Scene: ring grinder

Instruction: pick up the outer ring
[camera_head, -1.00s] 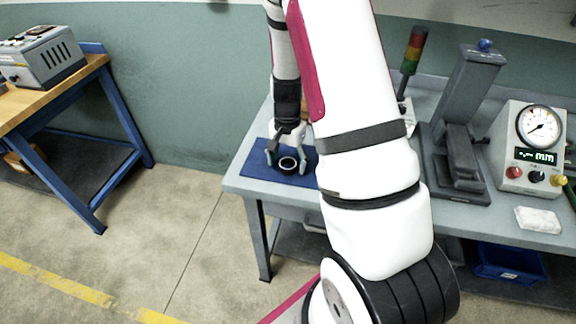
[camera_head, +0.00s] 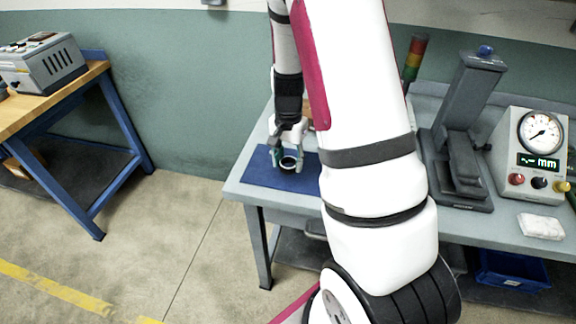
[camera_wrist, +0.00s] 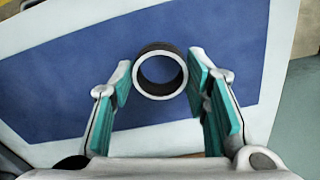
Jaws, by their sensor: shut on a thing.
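The outer ring is a short dark ring with a pale rim (camera_wrist: 160,91), and in the head view it shows small (camera_head: 289,168) over the blue mat (camera_head: 298,183). My gripper (camera_wrist: 161,76) is shut on it, with a teal pad on either side, left and right. In the head view my gripper (camera_head: 288,161) points down over the mat. The blue mat also fills the middle of the wrist view (camera_wrist: 60,92). I cannot tell whether the ring touches the mat or hangs just above it.
The grey bench (camera_head: 240,187) carries a dark stand (camera_head: 462,130), a dial gauge box (camera_head: 532,150) and a white block (camera_head: 541,226) to the right. A signal tower (camera_head: 413,60) stands behind my arm. A wooden-topped table (camera_head: 85,78) is at the left. Open floor lies between.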

